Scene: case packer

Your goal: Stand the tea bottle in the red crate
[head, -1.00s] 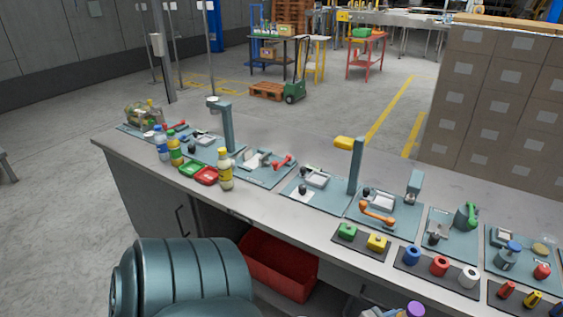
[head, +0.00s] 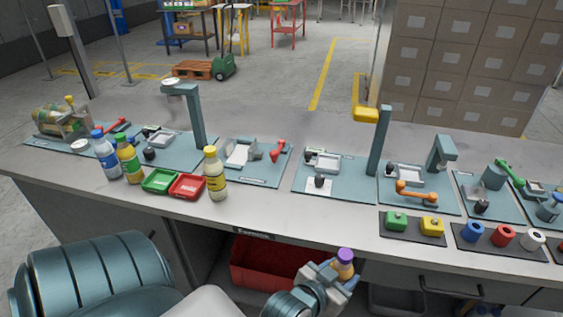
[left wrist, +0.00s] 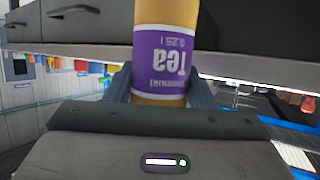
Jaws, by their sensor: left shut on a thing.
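My left gripper (head: 338,277) is shut on the tea bottle (head: 344,258), which has a purple cap and an amber body. In the left wrist view the bottle's purple label (left wrist: 162,60) reads "Tea" upside down, between the two fingers. The gripper and bottle are in front of the bench, below its top edge. The red crate (head: 265,262) is under the bench top, to the left of the gripper in the head view. Its lower part is hidden by my arm. My right gripper is not in view.
The bench top (head: 270,206) overhangs the crate. On it stand a yellow bottle (head: 215,173), a blue-capped bottle (head: 106,156), a green-capped bottle (head: 129,160), and small green (head: 160,174) and red (head: 187,179) trays. A dark bin (head: 397,300) is at the lower right.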

